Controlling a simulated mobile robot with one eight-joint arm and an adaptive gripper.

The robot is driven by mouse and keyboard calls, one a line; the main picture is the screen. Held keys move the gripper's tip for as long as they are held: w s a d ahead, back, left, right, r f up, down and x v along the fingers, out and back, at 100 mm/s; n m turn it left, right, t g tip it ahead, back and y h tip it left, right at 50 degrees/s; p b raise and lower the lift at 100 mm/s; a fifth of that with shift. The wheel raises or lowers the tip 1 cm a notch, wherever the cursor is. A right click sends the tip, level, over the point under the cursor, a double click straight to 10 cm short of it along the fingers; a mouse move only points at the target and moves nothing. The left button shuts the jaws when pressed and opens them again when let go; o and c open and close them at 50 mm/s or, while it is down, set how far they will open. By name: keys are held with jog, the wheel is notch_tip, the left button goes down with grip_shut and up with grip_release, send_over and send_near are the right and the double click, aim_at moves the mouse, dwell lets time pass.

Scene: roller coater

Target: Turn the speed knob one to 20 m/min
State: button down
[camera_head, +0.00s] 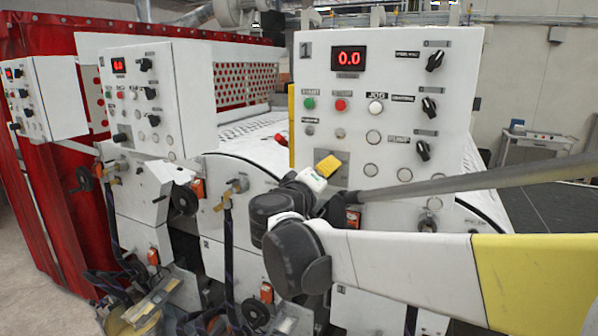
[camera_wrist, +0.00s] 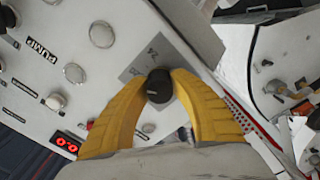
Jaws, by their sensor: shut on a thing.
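A black knob (camera_wrist: 159,85) sits on a grey marked plate (camera_wrist: 135,70) on a white control panel. In the wrist view the two yellow fingers of my gripper (camera_wrist: 158,92) are closed around this knob, one on each side. In the head view the knob is hidden behind my yellow gripper (camera_head: 327,166), which is at the lower left of the panel (camera_head: 465,130) marked 1, in front of the grey plate (camera_head: 303,176). The red display (camera_head: 348,58) on this panel reads 0.0. It also shows in the wrist view (camera_wrist: 68,144).
Three black knobs, including the top one (camera_head: 435,61), run down the panel's right side. Green (camera_head: 310,103), red (camera_head: 341,104) and white (camera_head: 376,107) buttons are above my gripper. Similar panels (camera_head: 138,85) stand left. Hoses and orange-tagged fittings are below.

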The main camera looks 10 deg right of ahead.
jog(key=c, duration=1.1)
grip_release()
jog(key=shift+w, duration=0.1)
jog(key=v, duration=1.2)
jog(key=shift+d+f, duration=0.1)
